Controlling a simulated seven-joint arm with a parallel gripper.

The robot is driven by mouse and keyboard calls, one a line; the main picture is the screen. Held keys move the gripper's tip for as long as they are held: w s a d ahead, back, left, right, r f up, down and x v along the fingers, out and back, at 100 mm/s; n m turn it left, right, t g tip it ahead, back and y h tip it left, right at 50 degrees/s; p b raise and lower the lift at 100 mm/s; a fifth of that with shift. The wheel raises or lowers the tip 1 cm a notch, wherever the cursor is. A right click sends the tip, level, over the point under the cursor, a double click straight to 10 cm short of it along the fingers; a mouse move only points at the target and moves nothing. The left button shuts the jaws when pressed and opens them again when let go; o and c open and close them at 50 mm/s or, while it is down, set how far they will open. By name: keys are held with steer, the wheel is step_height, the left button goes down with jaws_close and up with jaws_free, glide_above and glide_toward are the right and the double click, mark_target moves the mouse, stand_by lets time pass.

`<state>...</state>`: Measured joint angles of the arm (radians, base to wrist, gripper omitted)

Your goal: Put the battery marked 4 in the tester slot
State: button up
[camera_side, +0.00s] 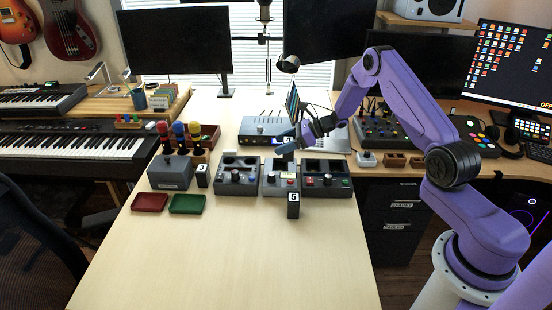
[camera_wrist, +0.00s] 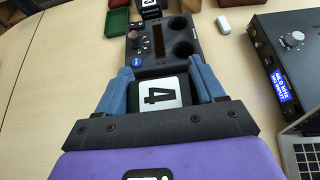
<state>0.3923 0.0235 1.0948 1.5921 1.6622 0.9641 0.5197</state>
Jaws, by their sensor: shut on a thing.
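My gripper (camera_wrist: 164,76) is shut on the battery marked 4 (camera_wrist: 160,94), a dark block with a white label, held between the blue fingers. In the side view my gripper (camera_side: 286,146) hangs above the back of the row of devices; the battery is hard to make out there. The likely tester (camera_side: 238,182) is a dark grey box with a knob and two round wells at its back. In the wrist view, that box (camera_wrist: 157,60) lies just beyond the battery, its wells on its right side. Both wells look empty. I cannot tell the battery's exact height.
Battery 5 (camera_side: 293,207) stands in front of the devices and battery 3 (camera_side: 202,177) stands left of the tester. Two other control boxes (camera_side: 279,187) (camera_side: 326,186) stand to the right. A red tray (camera_side: 150,203) and a green tray (camera_side: 187,205) lie front left. The front table is clear.

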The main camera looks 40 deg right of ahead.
steer(key=w+f, duration=0.1)
steer(key=f, duration=0.1)
steer(key=w+f, duration=0.1)
steer(key=w, duration=0.1)
steer(key=w+f, duration=0.1)
steer(key=f, duration=0.1)
steer(key=shift+w+d+f, duration=0.3)
steer(key=shift+d, duration=0.05)
steer(key=shift+f, duration=1.55)
steer(key=shift+f, duration=0.1)
steer(key=o, duration=1.4)
